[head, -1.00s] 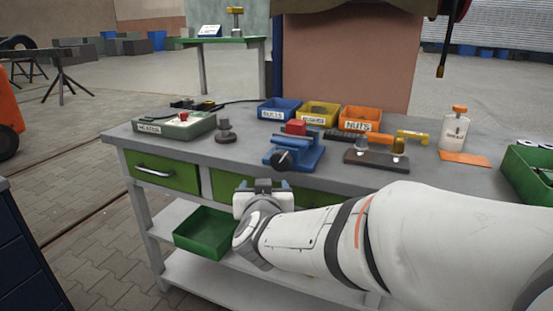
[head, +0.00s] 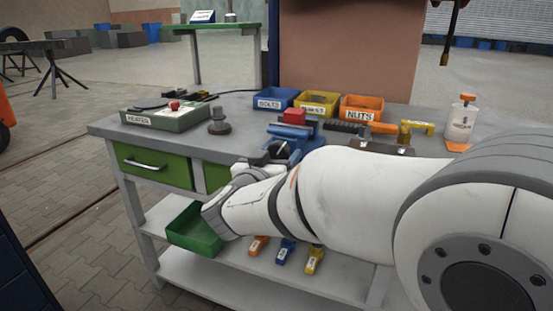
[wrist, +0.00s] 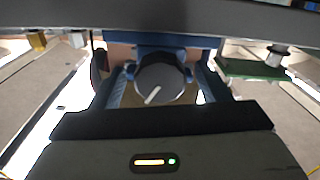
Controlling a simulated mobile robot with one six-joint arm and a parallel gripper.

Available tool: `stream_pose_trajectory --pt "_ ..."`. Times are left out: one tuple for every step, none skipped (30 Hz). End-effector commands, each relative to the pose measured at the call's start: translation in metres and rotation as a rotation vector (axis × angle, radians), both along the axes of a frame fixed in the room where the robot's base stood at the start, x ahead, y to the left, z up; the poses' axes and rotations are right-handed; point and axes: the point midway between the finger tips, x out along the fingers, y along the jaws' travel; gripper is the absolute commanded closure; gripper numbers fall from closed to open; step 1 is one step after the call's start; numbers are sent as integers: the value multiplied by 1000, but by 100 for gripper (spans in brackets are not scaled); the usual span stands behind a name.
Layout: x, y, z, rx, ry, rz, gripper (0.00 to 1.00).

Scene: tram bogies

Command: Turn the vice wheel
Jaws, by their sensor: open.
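The blue vice (head: 295,132) with a red block on top stands at the front edge of the workbench. Its wheel (wrist: 166,80) is a dark round knob with a white line slanting from lower left to upper right in the wrist view. In the head view the wheel is partly hidden by my wrist. My gripper (head: 268,158) is just in front of the vice wheel.
A heater box (head: 165,116) and a dark knob-topped part (head: 219,123) stand left of the vice. Blue (head: 276,98), yellow (head: 317,104) and orange (head: 361,107) bins stand behind. A green tray (head: 193,232) and several small clamps lie on the shelf below.

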Motion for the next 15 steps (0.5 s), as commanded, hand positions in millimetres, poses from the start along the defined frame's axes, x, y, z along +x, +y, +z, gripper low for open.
stream_pose_trajectory --pt "3 -1 -1 0 -1 -1 30" --pt "5 -2 0 0 -1 -1 30" --pt "6 -2 0 0 -1 0 30" --pt "7 -2 0 0 0 0 30" --pt "7 -2 0 0 0 1 30" --pt "7 -2 0 0 0 1 30" --pt "7 -2 0 0 0 2 30" --pt "7 -2 0 0 0 2 30" --pt "7 -2 0 0 0 2 30" --pt "7 -2 0 0 0 2 30" --pt "7 -2 0 0 0 2 30" --pt "7 -2 0 0 0 2 34" --pt "7 -2 0 0 0 2 36" --pt "7 -2 0 0 0 2 39" --pt "7 -2 0 0 0 2 42"
